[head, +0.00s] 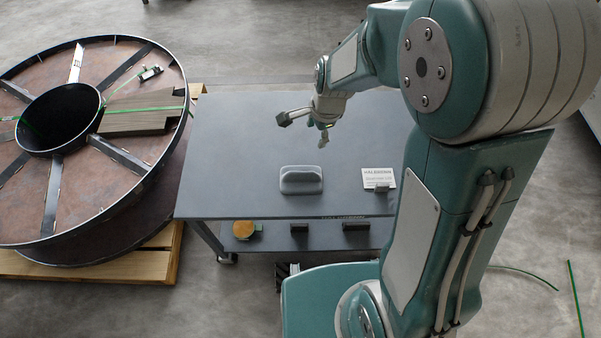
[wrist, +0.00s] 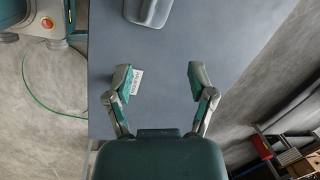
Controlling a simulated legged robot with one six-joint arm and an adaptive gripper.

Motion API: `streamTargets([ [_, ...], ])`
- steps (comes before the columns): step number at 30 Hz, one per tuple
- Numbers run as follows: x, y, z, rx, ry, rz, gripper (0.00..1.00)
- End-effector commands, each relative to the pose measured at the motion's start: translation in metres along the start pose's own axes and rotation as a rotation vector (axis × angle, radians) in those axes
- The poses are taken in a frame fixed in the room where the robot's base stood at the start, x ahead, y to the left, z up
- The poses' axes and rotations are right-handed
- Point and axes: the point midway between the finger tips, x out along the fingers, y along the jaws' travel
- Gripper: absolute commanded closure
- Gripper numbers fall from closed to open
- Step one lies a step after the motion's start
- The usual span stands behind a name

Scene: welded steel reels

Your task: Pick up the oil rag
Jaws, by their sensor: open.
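I see no cloth that I can clearly tell as the oil rag. A grey rounded object (head: 301,181) with a raised ridge lies near the front middle of the dark table top (head: 235,150); I cannot tell what it is made of. Part of it shows at the top edge of the wrist view (wrist: 150,8). My gripper (head: 304,130) is open and empty above the table, behind the grey object in the head view. In the wrist view its two fingers (wrist: 158,80) stand wide apart with only table top and part of a white card between and below them.
A white printed card (head: 379,177) with a small dark block lies at the table's front right. The lower shelf holds an orange-topped round thing (head: 243,230) and dark blocks (head: 355,226). A large steel reel (head: 75,200) on a wooden pallet (head: 140,265) stands left. The table's back left is clear.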

Motion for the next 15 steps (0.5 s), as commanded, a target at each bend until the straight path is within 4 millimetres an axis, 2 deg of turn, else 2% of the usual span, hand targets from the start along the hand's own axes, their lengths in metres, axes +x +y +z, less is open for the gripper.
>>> streamTargets([
  [1, 0.022, -0.002, 0.003, 0.062, -0.008, 0.027, 0.29],
  [6, 0.080, -0.006, 0.009, 0.275, -0.014, 0.085, 0.29],
  [9, 0.101, -0.005, 0.012, 0.354, -0.011, 0.105, 0.29],
  [15, 0.123, -0.003, 0.014, 0.406, -0.008, 0.118, 0.29],
])
